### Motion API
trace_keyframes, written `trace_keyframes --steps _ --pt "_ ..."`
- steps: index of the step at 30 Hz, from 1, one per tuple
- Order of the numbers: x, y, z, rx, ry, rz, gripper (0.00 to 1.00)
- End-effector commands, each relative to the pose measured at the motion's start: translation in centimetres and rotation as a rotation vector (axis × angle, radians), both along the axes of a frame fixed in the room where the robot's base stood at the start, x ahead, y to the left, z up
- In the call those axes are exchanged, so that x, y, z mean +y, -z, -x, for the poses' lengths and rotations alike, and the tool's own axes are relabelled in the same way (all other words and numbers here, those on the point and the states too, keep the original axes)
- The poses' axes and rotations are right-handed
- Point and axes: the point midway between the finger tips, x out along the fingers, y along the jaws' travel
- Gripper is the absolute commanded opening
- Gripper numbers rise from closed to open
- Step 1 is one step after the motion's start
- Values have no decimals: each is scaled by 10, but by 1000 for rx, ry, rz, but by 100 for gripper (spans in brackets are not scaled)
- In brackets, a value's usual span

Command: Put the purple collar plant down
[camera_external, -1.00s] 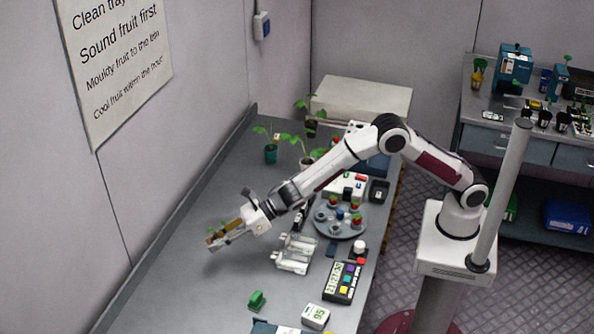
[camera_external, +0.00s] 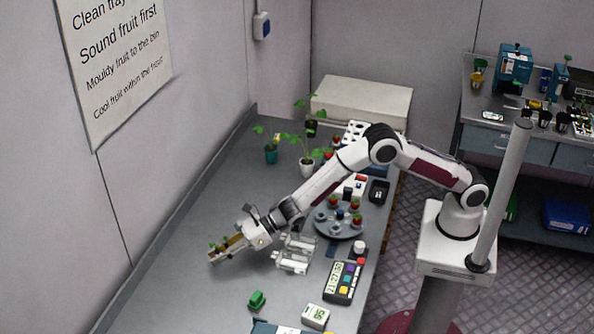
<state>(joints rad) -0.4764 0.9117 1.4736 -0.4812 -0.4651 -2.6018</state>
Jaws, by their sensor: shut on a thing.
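My gripper (camera_external: 226,250) reaches out over the left part of the grey bench, low near its surface. It is shut on a small plant (camera_external: 217,245), of which a little green leaf shows by the fingers. The plant's collar colour and its lower part are too small and too hidden to make out. I cannot tell whether the plant touches the bench.
Clear holders (camera_external: 292,254) stand right of my gripper, with a round grey carousel (camera_external: 341,222) beyond. A green clip-like item (camera_external: 257,300) and a keypad device (camera_external: 343,282) lie nearer the front. Potted plants (camera_external: 271,154) stand at the back. Bench around the gripper's left is clear.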

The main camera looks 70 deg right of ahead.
Motion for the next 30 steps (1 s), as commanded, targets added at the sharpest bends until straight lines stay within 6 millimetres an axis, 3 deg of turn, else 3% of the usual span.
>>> trace_keyframes --steps 13,28,29,30 --pt "0 35 0 0 -1 1 4" --pt "0 40 0 0 0 0 4" --pt "0 40 0 0 0 0 23" --pt "0 40 0 0 0 0 33"
